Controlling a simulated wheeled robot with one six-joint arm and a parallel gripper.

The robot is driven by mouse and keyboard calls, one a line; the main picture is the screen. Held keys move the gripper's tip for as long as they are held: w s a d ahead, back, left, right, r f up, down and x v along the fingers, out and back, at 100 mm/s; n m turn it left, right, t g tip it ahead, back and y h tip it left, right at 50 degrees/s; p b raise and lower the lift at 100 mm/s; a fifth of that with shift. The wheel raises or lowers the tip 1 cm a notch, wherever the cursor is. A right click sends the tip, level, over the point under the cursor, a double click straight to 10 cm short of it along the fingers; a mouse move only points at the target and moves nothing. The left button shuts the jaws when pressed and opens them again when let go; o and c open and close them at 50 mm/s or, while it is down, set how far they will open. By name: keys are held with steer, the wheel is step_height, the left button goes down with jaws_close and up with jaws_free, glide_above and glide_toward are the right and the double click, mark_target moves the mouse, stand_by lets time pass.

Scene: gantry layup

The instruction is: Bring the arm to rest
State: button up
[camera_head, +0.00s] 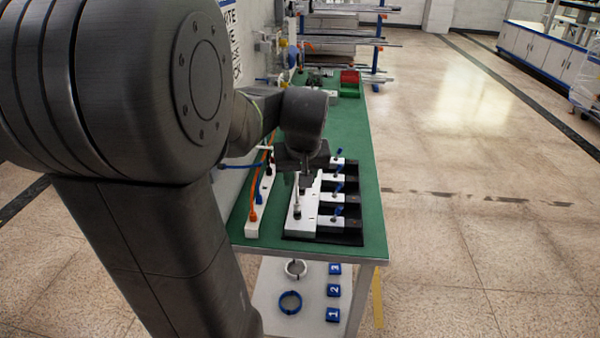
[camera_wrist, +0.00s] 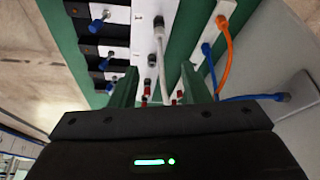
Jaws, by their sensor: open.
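My arm (camera_head: 150,130) fills the left of the head view and reaches out over the green bench (camera_head: 362,215). My gripper (camera_head: 304,183) hangs above a white block beside several black modules. In the wrist view my gripper (camera_wrist: 158,88) has its two fingers apart. A grey plug with a white cable (camera_wrist: 160,45) shows between and beyond them. I see nothing clearly held. The fingertips are small and dark in the head view, and their distance from the plug is hard to tell.
A red and green bin (camera_head: 349,82) and rod rack (camera_head: 340,40) stand behind. The floor on the right (camera_head: 450,200) is clear.

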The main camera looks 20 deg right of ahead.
mark_target(297, 198)
steer(key=shift+s+a+r, duration=0.1)
steer(key=shift+s+r, duration=0.15)
steer(key=shift+r, duration=0.35)
steer(key=shift+f, duration=0.1)
steer(key=x, duration=1.3)
steer(key=shift+w+f, duration=0.15)
steer(key=shift+f, duration=0.05)
steer(key=shift+r+p, duration=0.1)
steer(key=shift+p, duration=0.25)
steer(key=shift+r, duration=0.1)
